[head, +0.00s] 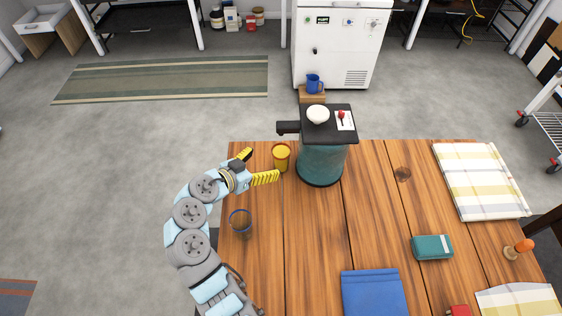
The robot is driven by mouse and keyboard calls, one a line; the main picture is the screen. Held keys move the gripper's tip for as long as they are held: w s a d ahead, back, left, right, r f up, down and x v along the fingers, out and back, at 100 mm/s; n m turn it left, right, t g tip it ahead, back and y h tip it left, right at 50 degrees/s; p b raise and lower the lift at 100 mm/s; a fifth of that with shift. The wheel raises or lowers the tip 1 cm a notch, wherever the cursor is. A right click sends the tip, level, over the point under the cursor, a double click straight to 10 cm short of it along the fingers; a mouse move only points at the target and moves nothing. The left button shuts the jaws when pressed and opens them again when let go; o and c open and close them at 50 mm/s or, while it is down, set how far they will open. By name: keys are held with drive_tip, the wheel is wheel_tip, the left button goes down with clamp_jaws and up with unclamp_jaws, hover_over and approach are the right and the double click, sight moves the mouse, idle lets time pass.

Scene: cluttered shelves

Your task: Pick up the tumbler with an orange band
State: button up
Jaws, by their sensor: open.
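A yellow-orange tumbler (281,158) stands upright near the far left edge of the wooden table (300,230). It looks orange, but a separate band is too small to make out. My gripper (264,163) has yellow fingers spread wide and is empty. It is just left of the tumbler, with its opening towards it. One finger is on the far side and the other is on the near side. Whether the near fingertip touches the tumbler cannot be told. A clear, dark-looking glass with a blue rim (241,222) stands nearer, beside my arm.
A teal cylinder with a black top (321,163) stands close right of the tumbler, bearing a white bowl (318,114). A blue cloth (373,292), teal box (432,247) and checked cloth (480,180) lie further right. The table's middle is mostly clear.

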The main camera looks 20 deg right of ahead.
sight(287, 152)
drive_tip(key=x, duration=0.4)
drive_tip(key=shift+f, duration=0.1)
drive_tip(key=shift+f+b+x, duration=0.2)
drive_tip(key=shift+b+x, duration=0.3)
drive_tip(key=shift+x, duration=0.85)
drive_tip(key=shift+f+b+x, duration=0.15)
drive_tip(key=shift+b+x, duration=0.3)
drive_tip(key=shift+x, duration=0.85)
drive_tip(key=shift+a, duration=0.25)
drive_tip(key=c, duration=1.4)
